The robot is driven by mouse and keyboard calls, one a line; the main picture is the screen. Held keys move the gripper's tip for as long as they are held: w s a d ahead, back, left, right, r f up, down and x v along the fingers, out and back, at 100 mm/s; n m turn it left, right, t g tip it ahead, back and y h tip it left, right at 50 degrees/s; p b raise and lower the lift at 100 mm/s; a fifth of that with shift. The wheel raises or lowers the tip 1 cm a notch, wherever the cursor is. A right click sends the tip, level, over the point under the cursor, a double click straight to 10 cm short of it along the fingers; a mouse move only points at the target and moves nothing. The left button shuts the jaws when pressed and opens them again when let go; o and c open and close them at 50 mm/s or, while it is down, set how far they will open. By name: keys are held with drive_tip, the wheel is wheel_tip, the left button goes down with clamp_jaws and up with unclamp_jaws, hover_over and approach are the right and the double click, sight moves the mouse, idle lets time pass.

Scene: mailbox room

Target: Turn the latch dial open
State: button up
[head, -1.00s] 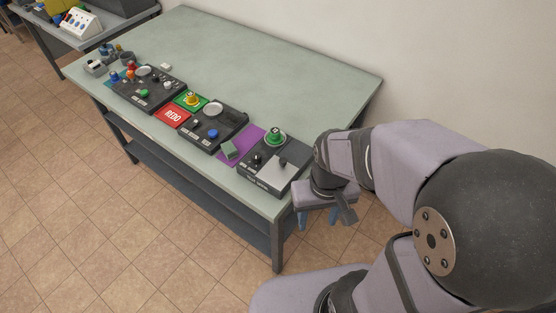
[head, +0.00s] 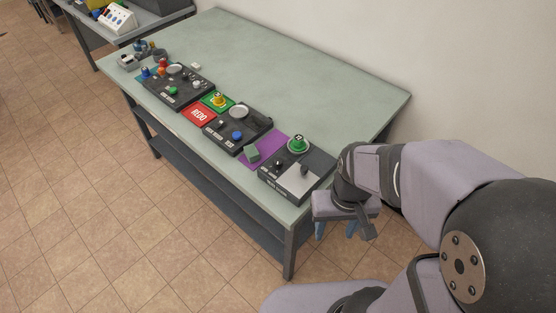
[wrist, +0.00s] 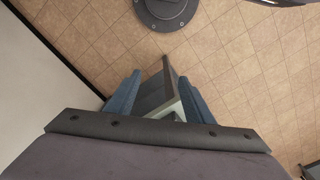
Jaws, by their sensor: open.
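The nearest black control box (head: 268,186) lies at the table's near right end. It carries a silver plate (head: 297,181) with a small dark upright handle (head: 304,169), a black knob (head: 279,164) and a green knob on a round base (head: 298,143). I cannot tell for certain which part is the latch dial; the lettering is too small to read. My gripper (head: 336,231) is open and empty, pointing down just off the table's right end, apart from the box. In the wrist view its blue fingers (wrist: 159,84) stand apart, with the table's end showing between and beyond them.
The green-grey table (head: 300,90) holds two more control boxes (head: 237,130) (head: 178,88), a red REDO pad (head: 199,115), a purple mat (head: 275,148) and a grey-green block (head: 252,153). A wall runs behind. The table's back half is mostly clear.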

drive_tip(key=shift+c, duration=0.7)
